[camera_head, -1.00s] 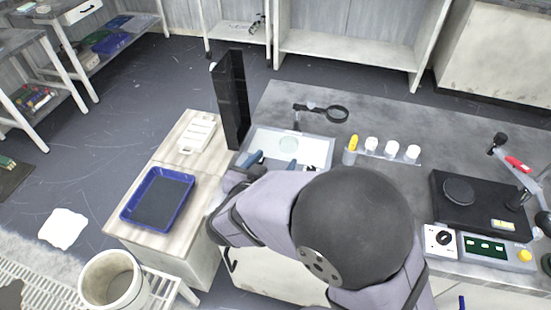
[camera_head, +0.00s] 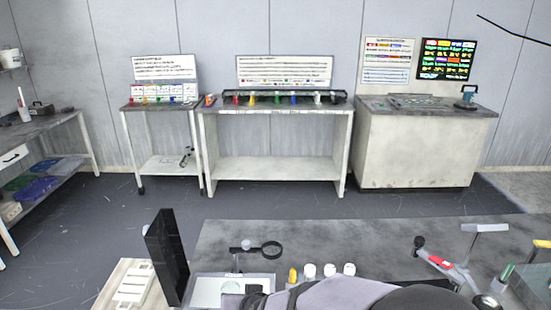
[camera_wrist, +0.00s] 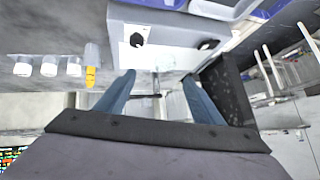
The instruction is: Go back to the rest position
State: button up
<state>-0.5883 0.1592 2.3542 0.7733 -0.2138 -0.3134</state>
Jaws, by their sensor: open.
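My gripper (camera_wrist: 159,75) is open in the wrist view, its two blue fingers apart with nothing held between them. Beyond the fingertips is a white box with dark round knobs (camera_wrist: 175,38). In the head view my arm reaches in along the bottom edge, and its fingers are largely cut off or hidden there.
A black upright panel (camera_head: 166,255) stands left of the tray; it also shows in the wrist view (camera_wrist: 226,90). A magnifier (camera_head: 271,250), white-capped bottles (camera_head: 329,271) and a yellow bottle (camera_head: 293,275) stand close behind the arm. Grey bench top (camera_head: 370,237) is clear farther back.

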jog(key=s+d+r+g+h+p, duration=0.3)
jog(key=s+d+g+p, duration=0.3)
jog(key=s+d, duration=1.2)
jog(key=d+g, duration=0.2)
jog(key=d, duration=0.2)
jog(key=shift+s+d+m, duration=0.35)
jog(key=shift+m, duration=0.05)
